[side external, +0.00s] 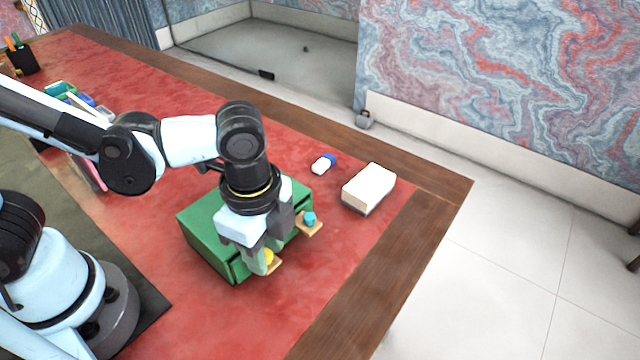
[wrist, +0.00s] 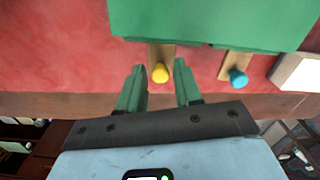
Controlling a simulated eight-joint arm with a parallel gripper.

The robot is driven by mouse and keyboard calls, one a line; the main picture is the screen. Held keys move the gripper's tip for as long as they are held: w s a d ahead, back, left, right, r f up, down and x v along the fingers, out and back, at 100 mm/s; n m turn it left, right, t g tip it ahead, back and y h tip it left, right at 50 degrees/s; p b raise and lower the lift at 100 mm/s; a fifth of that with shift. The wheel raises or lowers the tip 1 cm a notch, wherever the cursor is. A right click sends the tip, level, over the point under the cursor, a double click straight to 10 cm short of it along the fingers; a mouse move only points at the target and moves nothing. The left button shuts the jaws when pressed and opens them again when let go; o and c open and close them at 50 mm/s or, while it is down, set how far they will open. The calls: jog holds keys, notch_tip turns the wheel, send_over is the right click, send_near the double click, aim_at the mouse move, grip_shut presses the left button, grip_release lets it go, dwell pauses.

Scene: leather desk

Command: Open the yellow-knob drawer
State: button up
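A green cabinet (side external: 205,228) stands on the red desk top. Its yellow knob (side external: 268,257) sits on a small wooden tab at the front, and a blue knob (side external: 309,219) sits on a similar tab beside it. My gripper (side external: 265,253) is low at the cabinet's front. In the wrist view my gripper (wrist: 159,70) is open, with the yellow knob (wrist: 160,73) between its green fingertips and a gap on either side. The blue knob (wrist: 237,77) is to the right, outside the fingers. My wrist hides part of the cabinet in the side view.
A white block (side external: 369,187) and a blue-and-white eraser (side external: 323,164) lie beyond the cabinet. Books (side external: 88,170) and a pen cup (side external: 22,58) stand at the left. The desk's wooden edge (side external: 378,285) runs in front of the drawers, with bare red surface between.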

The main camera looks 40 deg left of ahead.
grip_shut()
jog(key=d, duration=0.8)
jog(key=shift+s+d, duration=0.1)
jog(key=shift+s, duration=0.15)
jog(key=shift+o, duration=1.4)
grip_release()
notch_tip(320, 180, up, 12)
